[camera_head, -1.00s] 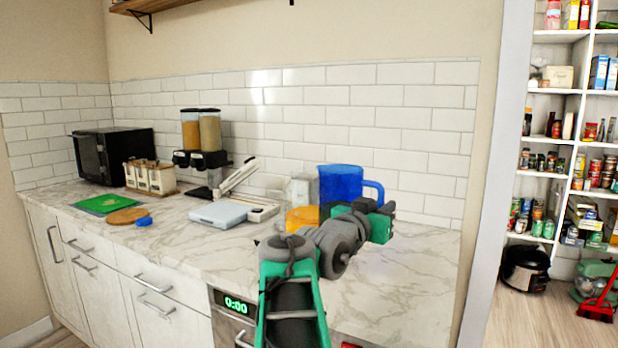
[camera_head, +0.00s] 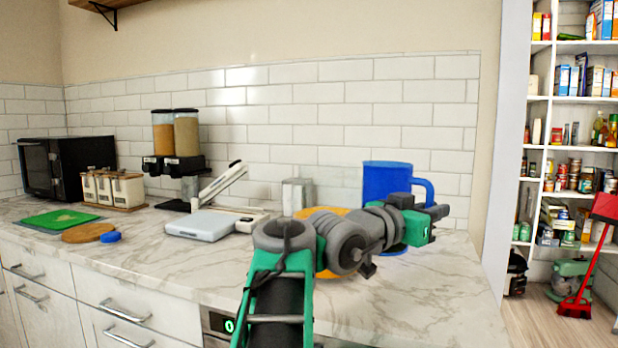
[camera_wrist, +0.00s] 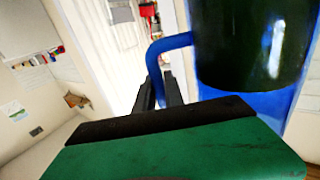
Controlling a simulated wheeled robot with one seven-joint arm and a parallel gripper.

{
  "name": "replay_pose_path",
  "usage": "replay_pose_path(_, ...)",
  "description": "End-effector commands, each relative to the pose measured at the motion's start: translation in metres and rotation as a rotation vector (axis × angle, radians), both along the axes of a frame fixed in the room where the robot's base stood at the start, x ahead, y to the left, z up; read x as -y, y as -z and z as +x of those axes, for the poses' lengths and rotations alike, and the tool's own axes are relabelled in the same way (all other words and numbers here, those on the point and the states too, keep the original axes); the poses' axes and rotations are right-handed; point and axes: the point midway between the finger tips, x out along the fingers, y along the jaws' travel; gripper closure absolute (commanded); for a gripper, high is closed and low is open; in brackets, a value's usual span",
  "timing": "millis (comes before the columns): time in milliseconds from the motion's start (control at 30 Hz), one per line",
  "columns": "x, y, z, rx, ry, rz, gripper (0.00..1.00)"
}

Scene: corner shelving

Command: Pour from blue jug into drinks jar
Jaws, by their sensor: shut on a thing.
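The blue jug (camera_head: 384,180) is upright, above the right part of the counter. My gripper (camera_head: 436,211) is shut on its handle (camera_head: 428,187), on the jug's right side. In the wrist view the blue handle (camera_wrist: 170,45) runs down between my fingers (camera_wrist: 160,92), and the jug's body (camera_wrist: 250,45) fills the upper right. An orange round-edged thing (camera_head: 318,212) stands left of the jug, mostly hidden behind my arm; I cannot tell whether it is the drinks jar. A clear container (camera_head: 297,194) stands behind it to the left.
A white scale-like device (camera_head: 203,226), a dispenser with two tubes (camera_head: 175,135), a jar rack (camera_head: 112,189) and a black microwave (camera_head: 65,165) stand to the left. The tiled wall (camera_head: 330,130) is close behind. The counter front (camera_head: 430,300) is clear.

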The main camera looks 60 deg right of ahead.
Motion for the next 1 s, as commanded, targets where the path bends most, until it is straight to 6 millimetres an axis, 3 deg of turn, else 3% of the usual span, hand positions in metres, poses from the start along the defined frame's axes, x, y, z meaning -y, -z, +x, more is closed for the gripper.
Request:
replay_pose_path(567, -0.004, -0.019, 0.002, -0.052, -0.007, 0.011, 1.0)
replay_pose_path(767, -0.003, -0.038, 0.005, -0.149, -0.009, 0.044, 1.0)
replay_pose_path(1000, 0.001, -0.081, 0.014, -0.298, -0.009, 0.094, 1.0)
